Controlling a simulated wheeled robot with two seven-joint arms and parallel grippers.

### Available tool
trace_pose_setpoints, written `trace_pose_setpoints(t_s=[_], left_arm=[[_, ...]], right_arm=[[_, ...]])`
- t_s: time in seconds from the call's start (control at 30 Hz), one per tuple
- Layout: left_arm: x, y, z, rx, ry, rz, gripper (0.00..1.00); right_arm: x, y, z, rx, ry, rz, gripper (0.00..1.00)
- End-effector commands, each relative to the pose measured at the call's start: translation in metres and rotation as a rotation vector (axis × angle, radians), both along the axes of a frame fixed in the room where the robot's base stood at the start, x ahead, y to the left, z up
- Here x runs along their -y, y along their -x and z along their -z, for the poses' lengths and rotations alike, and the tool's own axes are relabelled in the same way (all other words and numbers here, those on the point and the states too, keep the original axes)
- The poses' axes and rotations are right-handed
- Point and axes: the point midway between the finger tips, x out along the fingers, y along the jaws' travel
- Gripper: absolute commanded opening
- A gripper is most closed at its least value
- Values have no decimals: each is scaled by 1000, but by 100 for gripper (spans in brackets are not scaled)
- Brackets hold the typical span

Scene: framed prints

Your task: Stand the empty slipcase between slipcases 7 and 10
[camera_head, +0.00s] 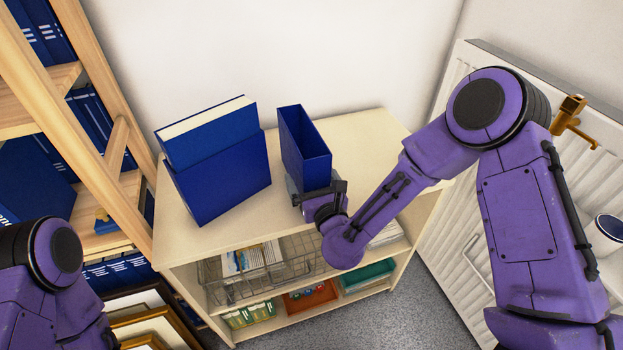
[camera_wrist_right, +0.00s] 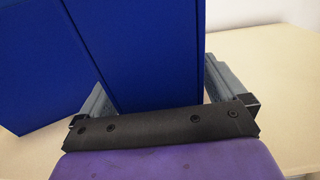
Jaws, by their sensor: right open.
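The empty slipcase (camera_head: 304,150) is blue and stands upright on the low cabinet's top, its open side facing up. My right gripper (camera_head: 318,190) is at its lower front. In the right wrist view the slipcase (camera_wrist_right: 150,50) stands between the two fingers of the open gripper (camera_wrist_right: 155,85). I cannot tell whether either finger touches it. Blue slipcases stand on the wooden shelf unit at the left, with one row (camera_head: 92,120) on a middle shelf; I cannot read which are 7 and 10. My left arm shows at the lower left, its gripper out of view.
A larger blue slipcase (camera_head: 225,178) with a cream-edged volume stands left of the empty one. The cabinet top (camera_head: 365,135) is clear to the right. Upright posts of the shelf unit (camera_head: 50,105) edge the left. A radiator (camera_head: 450,240) and brass valve (camera_head: 572,115) are at the right.

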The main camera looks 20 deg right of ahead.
Motion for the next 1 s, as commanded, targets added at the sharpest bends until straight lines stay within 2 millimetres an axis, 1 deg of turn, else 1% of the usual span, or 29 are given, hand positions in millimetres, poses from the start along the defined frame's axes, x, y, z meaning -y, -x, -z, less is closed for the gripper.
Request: trace_pose_setpoints(t_s=[0.1,0.17,0.27,0.4,0.47,0.5,0.53,0.6,0.73,0.97,1.0], left_arm=[[0,0,-6,0,0,0,50],[0,0,1,0,0,0,50],[0,0,9,0,0,0,50],[0,0,21,0,0,0,50],[0,0,26,0,0,0,50],[0,0,13,-1,1,0,50],[0,0,5,-1,1,0,50],[0,0,-2,0,0,0,50],[0,0,-6,0,0,0,50],[0,0,-5,0,0,0,50],[0,0,-5,0,0,0,50]], right_arm=[[0,1,-6,0,0,0,98],[0,11,-1,-2,0,-2,98],[1,35,0,-2,-1,-2,98],[2,75,2,-2,-1,-2,98],[3,91,1,-2,-1,-3,98],[3,97,-7,-3,4,-3,98],[3,102,-9,-3,7,-3,98],[3,110,-8,-2,5,-2,98],[4,119,-6,-1,2,-2,98],[5,120,-3,-1,2,0,98],[5,121,-1,-8,22,0,98]])
